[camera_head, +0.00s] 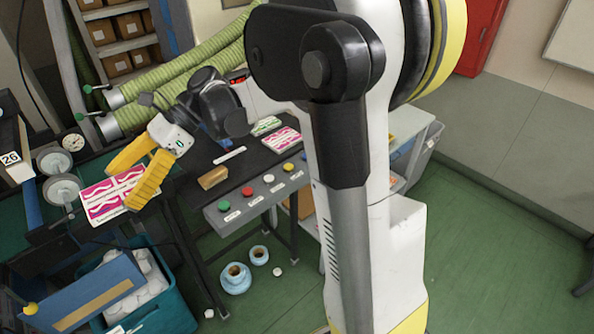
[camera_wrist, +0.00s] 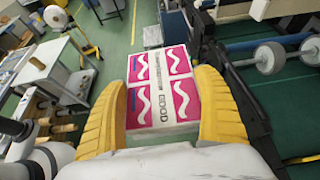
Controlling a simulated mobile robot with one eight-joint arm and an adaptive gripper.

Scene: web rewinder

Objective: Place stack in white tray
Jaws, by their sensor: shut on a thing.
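A stack of pink and white printed sheets (camera_head: 105,200) is in my gripper (camera_head: 121,188). The wrist view shows the stack (camera_wrist: 158,90) between the two yellow fingers of the gripper (camera_wrist: 161,85), which are closed on its sides. The stack is held out past the left end of the dark worktable, near the grey rollers. A second pink and white stack (camera_head: 281,139) lies on that table, with a green and white one (camera_head: 265,125) behind it. I cannot pick out the white tray with certainty in either view.
The dark worktable carries a control panel with coloured buttons (camera_head: 262,192) and a brown block (camera_head: 213,178). Grey rollers (camera_head: 62,190) stand at the left. A teal bin (camera_head: 170,315) of white rolls is below. Blue rolls (camera_head: 236,279) lie on the green floor.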

